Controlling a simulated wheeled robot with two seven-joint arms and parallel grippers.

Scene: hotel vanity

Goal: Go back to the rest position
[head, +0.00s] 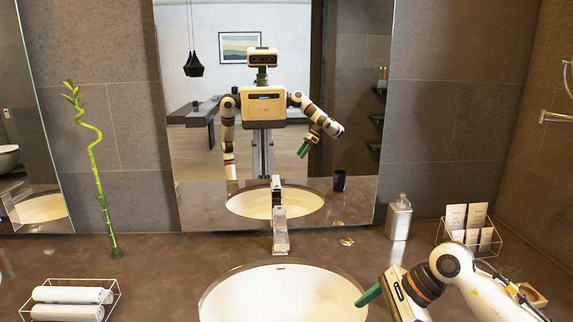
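My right gripper (368,295) reaches in from the lower right, above the counter at the right side of the sink (215,300). A green finger shows, pointing left. I see nothing held in it, but I cannot tell whether it is open or shut. My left arm and gripper are not directly in view. In the mirror (280,100), my reflection shows the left arm hanging down at my side and the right arm bent and raised forward. The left gripper does not show in the reflection.
A faucet (280,238) stands behind the sink. A soap dispenser (398,218) and a wire card holder (470,232) stand at the back right. Rolled towels lie in a wire rack (70,300) at front left, near a bamboo stalk (100,185). The mirror reflects a dark cup.

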